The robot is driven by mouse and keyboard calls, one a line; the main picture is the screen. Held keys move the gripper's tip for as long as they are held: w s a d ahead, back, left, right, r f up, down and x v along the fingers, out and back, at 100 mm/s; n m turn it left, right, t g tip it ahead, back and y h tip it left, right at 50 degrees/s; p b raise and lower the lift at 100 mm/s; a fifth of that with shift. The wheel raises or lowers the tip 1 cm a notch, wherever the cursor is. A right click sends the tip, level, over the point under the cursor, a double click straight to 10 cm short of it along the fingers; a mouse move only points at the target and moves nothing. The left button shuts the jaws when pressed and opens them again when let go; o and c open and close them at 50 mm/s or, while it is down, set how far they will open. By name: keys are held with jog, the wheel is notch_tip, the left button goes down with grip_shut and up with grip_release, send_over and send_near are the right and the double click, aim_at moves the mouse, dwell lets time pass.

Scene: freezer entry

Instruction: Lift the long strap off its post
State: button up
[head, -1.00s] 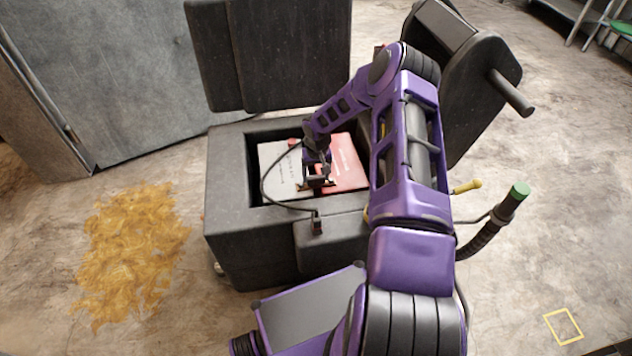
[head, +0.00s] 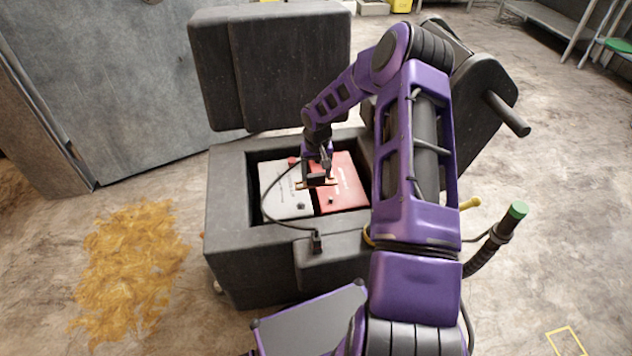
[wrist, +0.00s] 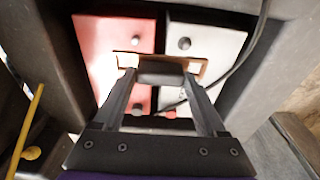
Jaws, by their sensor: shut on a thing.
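My gripper (head: 317,178) is shut on the dark middle block of a copper-coloured strap (wrist: 203,73). The strap also shows in the head view (head: 300,186), crosswise above two batteries in an open dark box (head: 232,210). The left battery is grey (head: 285,197) and the right one is red (head: 348,185). A dark post on the grey battery (head: 301,206) and one on the red battery (head: 331,201) show uncovered, apart from the strap. In the wrist view the sides are swapped, and the posts show beyond the strap. The exact height of the strap is unclear.
A black cable (head: 264,195) loops along the box's left inside to a connector (head: 316,242) on the front rim. The raised lid (head: 270,65) stands behind. A green-capped handle (head: 508,218) stands at right. A yellow-brown spill (head: 130,270) lies on the left floor.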

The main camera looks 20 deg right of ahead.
aim_at(316, 175)
jog(key=shift+r+p, duration=1.15)
jog(key=shift+r, duration=1.35)
